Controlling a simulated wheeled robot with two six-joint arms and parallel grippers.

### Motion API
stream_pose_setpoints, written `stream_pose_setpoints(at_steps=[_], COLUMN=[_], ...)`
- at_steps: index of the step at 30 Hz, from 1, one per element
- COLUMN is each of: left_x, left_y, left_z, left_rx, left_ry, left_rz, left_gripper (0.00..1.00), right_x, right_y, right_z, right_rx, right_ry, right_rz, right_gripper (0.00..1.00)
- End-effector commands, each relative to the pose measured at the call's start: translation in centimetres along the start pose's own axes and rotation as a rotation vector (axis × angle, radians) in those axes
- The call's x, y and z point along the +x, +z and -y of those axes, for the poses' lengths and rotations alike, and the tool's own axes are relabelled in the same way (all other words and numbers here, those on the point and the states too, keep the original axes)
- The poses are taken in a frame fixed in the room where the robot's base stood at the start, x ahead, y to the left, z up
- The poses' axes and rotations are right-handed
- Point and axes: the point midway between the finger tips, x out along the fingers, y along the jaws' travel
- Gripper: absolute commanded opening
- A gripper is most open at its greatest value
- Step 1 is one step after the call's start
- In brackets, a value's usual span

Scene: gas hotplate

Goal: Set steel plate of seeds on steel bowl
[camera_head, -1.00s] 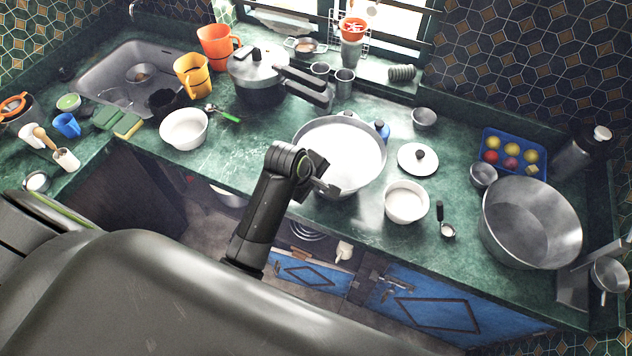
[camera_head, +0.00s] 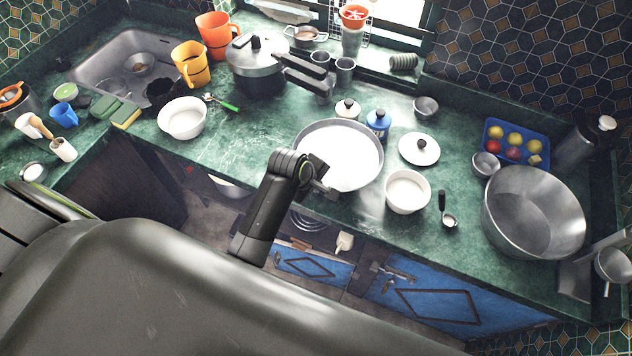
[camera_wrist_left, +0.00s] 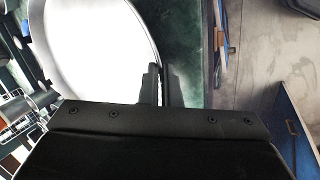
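The steel plate of seeds (camera_head: 340,155) is a wide round plate with a thin steel rim and a bright white filling. It is near the counter's front edge, roughly level. My left gripper (camera_head: 322,187) is at its near rim. In the left wrist view my left fingers (camera_wrist_left: 160,85) are close together on the rim of the plate (camera_wrist_left: 95,45). A large steel bowl (camera_head: 533,212) stands at the right. Smaller steel bowls (camera_head: 425,107) and (camera_head: 485,165) stand behind it. What lies under the plate is hidden. My right gripper is out of view.
A white bowl (camera_head: 407,191), a lid (camera_head: 419,149) and a ladle (camera_head: 447,215) lie right of the plate. A blue jar (camera_head: 377,123) and a white-lidded jar (camera_head: 347,108) stand just behind it. A pressure cooker (camera_head: 255,62) is at the back left.

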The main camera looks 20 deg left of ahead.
Motion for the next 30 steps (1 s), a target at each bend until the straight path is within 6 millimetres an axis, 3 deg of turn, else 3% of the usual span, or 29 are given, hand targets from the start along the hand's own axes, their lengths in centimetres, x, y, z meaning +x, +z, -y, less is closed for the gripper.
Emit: stream_pose_setpoints(at_steps=[24, 30], left_x=[0.75, 0.71], left_y=[-0.02, -0.02], left_z=[0.34, 0.31], left_rx=[0.001, 0.001], left_ry=[0.000, 0.001], left_rz=[0.000, 0.000], left_gripper=[0.00, 0.28], right_x=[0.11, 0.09], right_y=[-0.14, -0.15], right_z=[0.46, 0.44], right_rx=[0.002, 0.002], right_ry=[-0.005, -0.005], right_rz=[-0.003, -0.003], right_gripper=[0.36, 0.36])
